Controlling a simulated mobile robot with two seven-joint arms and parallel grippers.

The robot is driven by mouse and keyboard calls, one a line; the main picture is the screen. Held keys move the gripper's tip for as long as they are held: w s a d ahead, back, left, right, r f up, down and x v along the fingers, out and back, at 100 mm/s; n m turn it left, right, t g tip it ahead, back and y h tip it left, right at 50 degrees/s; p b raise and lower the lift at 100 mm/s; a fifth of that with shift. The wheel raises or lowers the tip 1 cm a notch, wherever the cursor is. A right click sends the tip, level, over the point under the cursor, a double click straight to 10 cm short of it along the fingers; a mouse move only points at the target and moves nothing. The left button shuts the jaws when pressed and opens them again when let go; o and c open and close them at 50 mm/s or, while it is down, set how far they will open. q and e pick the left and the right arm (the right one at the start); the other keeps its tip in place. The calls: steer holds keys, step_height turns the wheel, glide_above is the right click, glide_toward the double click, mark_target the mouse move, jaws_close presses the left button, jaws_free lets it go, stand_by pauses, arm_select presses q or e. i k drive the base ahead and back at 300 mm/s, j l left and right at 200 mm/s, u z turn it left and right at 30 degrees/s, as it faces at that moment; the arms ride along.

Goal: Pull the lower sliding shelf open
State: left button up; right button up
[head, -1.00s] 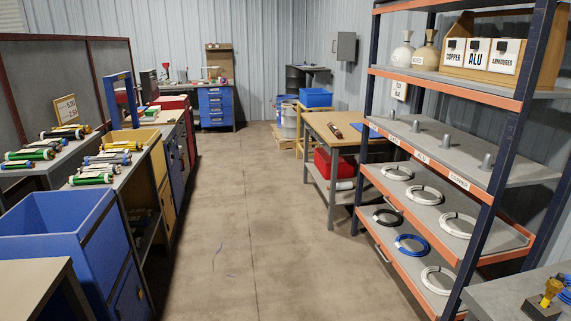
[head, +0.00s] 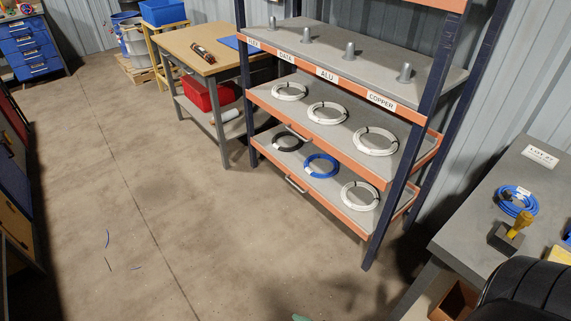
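The shelving rack with dark blue posts and orange shelf fronts stands right of centre in the head view. Its lower sliding shelf (head: 334,212) is the bottom grey tray, with a pale bar handle (head: 296,185) on its orange front. Neither gripper is clearly in view; a dark rounded shape fills the lower right corner.
A wooden-topped table (head: 215,42) with a red bin (head: 205,95) stands left of the rack. The floor before the rack is free apart from small scraps.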

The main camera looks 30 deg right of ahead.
mark_target(327, 192)
steer(key=i+z, duration=0.35)
steer(key=i, duration=0.25)
steer(key=i+j+z, duration=0.3)
steer(key=i, duration=0.3)
steer(key=i+z, duration=0.35)
steer(key=z, duration=0.15)
steer(key=i+j+z, duration=0.25)
steer(key=z, duration=0.2)
steer(key=i+j+z, duration=0.35)
steer(key=z, duration=0.15)
steer(key=i+j+z, duration=0.25)
steer(key=j+z, duration=0.25)
steer(key=l, duration=0.1)
